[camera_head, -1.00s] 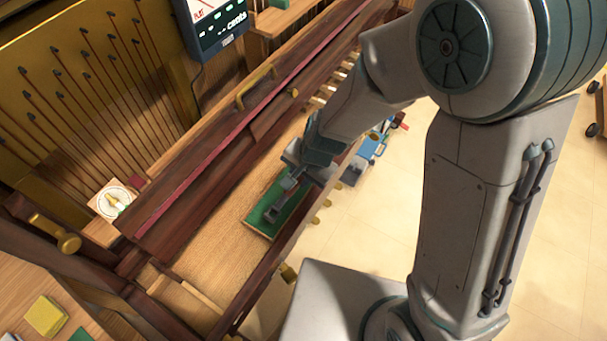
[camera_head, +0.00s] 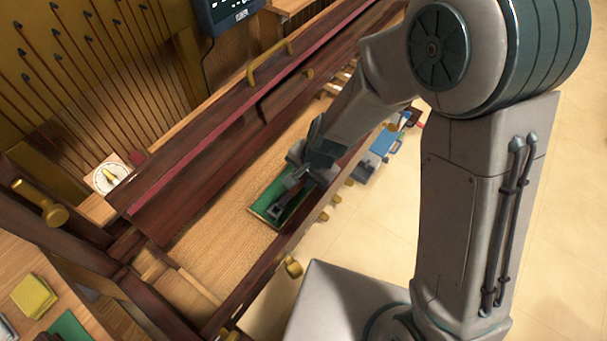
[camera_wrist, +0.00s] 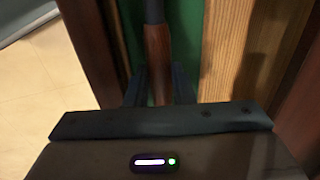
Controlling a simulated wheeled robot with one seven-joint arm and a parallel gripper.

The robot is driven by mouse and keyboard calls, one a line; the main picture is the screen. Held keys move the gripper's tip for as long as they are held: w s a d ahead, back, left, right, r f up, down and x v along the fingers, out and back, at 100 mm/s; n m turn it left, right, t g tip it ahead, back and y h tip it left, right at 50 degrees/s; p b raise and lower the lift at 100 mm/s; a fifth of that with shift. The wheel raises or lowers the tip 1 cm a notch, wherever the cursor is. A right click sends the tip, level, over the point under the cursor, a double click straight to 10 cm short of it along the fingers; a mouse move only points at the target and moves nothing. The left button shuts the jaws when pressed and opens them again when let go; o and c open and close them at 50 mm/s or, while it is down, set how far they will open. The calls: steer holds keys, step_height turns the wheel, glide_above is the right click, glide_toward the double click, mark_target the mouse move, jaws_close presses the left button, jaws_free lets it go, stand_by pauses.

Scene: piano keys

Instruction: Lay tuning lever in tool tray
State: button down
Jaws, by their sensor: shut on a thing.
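The tuning lever has a brown wooden handle (camera_wrist: 157,52) and a dark shaft in the wrist view. In the head view its dark metal head (camera_head: 275,210) shows over the tool tray. The tool tray has a green lining (camera_head: 262,196) and a wooden rim, and it sits on the tan bed in the piano. Its green lining also shows in the wrist view (camera_wrist: 188,40). My gripper (camera_head: 299,180) is shut on the handle, with a dark finger on each side in the wrist view (camera_wrist: 158,88). The lever lies along the tray; I cannot tell whether it touches the lining.
A dark wooden rail (camera_head: 285,243) with brass knobs runs along the front of the tray. A raised dark lid with a brass handle (camera_head: 268,62) stands behind it. The tan bed (camera_head: 205,225) left of the tray is clear. Yellow blocks (camera_head: 34,297) sit at lower left.

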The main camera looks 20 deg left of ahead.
steer(key=c, duration=1.2)
jaws_free()
steer(key=shift+o, duration=0.2)
steer(key=shift+f, duration=0.1)
steer(key=shift+d, duration=0.1)
steer(key=p+v, duration=0.4)
steer(key=v, duration=0.3)
steer(key=shift+d+p, duration=0.4)
steer(key=shift+s, duration=0.1)
